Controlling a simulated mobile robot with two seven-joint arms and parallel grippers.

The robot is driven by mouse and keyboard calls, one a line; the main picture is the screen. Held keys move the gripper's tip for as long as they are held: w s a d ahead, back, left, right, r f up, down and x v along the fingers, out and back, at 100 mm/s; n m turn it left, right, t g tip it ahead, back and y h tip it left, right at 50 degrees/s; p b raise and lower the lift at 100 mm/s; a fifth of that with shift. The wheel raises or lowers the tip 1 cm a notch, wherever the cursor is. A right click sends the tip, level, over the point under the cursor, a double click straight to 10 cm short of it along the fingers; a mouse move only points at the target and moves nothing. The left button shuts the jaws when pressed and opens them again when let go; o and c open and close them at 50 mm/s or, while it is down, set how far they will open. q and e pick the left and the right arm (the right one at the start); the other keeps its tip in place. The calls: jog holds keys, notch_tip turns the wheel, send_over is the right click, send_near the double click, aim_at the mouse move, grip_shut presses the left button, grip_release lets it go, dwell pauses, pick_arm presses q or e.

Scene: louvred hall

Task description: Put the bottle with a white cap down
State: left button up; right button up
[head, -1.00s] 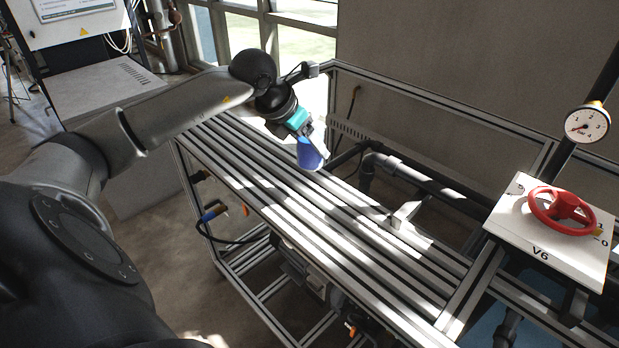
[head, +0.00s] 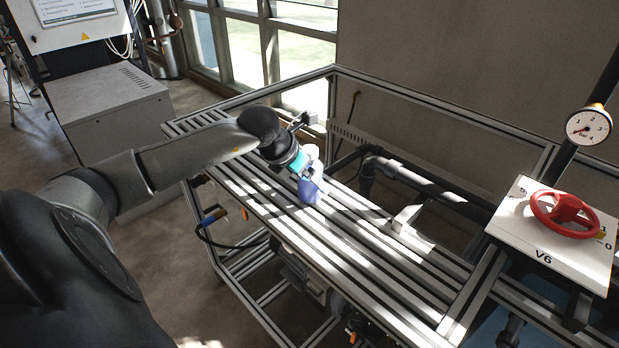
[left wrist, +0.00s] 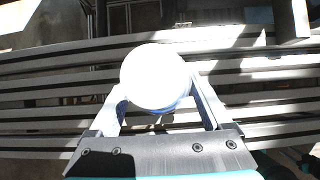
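The bottle is blue (head: 309,190) with a white cap (head: 312,152). In the head view it is roughly upright over the slatted bench top (head: 375,257), its base at or just above the slats; I cannot tell whether it touches. My left gripper (head: 313,181) is shut on the bottle from the left side. In the left wrist view the round white cap (left wrist: 155,77) faces the camera between the two fingers and hides most of the blue body (left wrist: 178,105). My right gripper is not in view.
A metal bracket (head: 406,216) stands on the slats to the right of the bottle. A panel with a red handwheel (head: 564,208) and a gauge (head: 588,125) are at the right. Frame rails and a dark pipe run behind. The slats between bottle and bracket are clear.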

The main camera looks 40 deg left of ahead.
pick_arm(q)
jog(key=shift+o, duration=1)
jog(key=shift+r, duration=0.1)
jog(key=p+v, duration=0.3)
jog(key=v, duration=0.9)
